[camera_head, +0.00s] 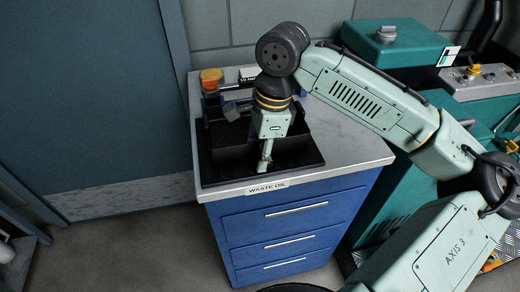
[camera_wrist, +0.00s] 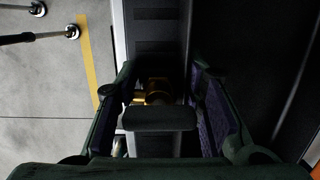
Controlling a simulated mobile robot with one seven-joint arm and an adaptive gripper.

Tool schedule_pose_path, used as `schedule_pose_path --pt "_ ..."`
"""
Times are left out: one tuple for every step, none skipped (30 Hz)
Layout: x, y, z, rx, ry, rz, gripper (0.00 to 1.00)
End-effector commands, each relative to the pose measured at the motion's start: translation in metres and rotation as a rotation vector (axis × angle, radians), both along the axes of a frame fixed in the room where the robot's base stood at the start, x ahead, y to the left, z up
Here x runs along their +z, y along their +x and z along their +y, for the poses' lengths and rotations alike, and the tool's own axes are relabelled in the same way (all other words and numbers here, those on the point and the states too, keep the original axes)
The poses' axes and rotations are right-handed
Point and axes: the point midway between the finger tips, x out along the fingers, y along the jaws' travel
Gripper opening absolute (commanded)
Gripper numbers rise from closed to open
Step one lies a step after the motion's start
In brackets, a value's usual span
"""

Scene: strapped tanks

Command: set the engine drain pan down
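The engine drain pan (camera_head: 232,135) is a black, box-like pan in the head view, sitting in or just above a wide black tray (camera_head: 225,176) on the worktop. A small gap under it cannot be ruled out. My gripper (camera_head: 265,162) points straight down at the pan's front side and hides part of it. In the wrist view, my gripper's fingers (camera_wrist: 160,110) stand apart on either side of a black bar, with a brass-coloured piece behind it. Whether the fingers press on the bar is too dark to tell.
A blue drawer cabinet (camera_head: 290,225) labelled "WASTE OIL" carries the grey worktop (camera_head: 350,150), which is bare at the right. An orange-topped container (camera_head: 211,78) stands at the back left. Teal machinery (camera_head: 395,45) is at the right, and a wall and blue door (camera_head: 85,90) are behind.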

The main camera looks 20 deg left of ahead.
Motion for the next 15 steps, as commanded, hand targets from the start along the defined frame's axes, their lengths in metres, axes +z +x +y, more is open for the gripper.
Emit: schedule_pose_path --pt "0.0003 0.0001 0.0 0.0 0.0 0.0 0.41" --pt "0.0003 0.0001 0.0 0.0 0.0 0.0 0.43" --pt "0.0004 0.0001 0.0 0.0 0.0 0.0 0.46" --pt "0.0004 0.0001 0.0 0.0 0.0 0.0 0.48" --pt "0.0004 0.0002 -0.0001 0.0 0.0 0.0 0.5" --pt "0.0004 0.0001 0.0 0.0 0.0 0.0 0.52" --pt "0.0004 0.0002 -0.0001 0.0 0.0 0.0 0.53" --pt "0.0004 0.0002 -0.0001 0.0 0.0 0.0 0.53" --pt "0.0004 0.0002 -0.0001 0.0 0.0 0.0 0.53" --pt "0.0004 0.0002 -0.0001 0.0 0.0 0.0 0.53" --pt "0.0005 0.0002 -0.0001 0.0 -0.001 -0.001 0.53" --pt "0.0005 0.0002 -0.0001 0.0 -0.001 -0.001 0.53" --pt "0.0005 0.0002 -0.0001 0.0 -0.001 -0.001 0.53" --pt "0.0005 0.0003 0.0 0.0 -0.001 -0.001 0.53" --pt "0.0011 0.0002 0.0 0.0 0.0 -0.001 0.53"
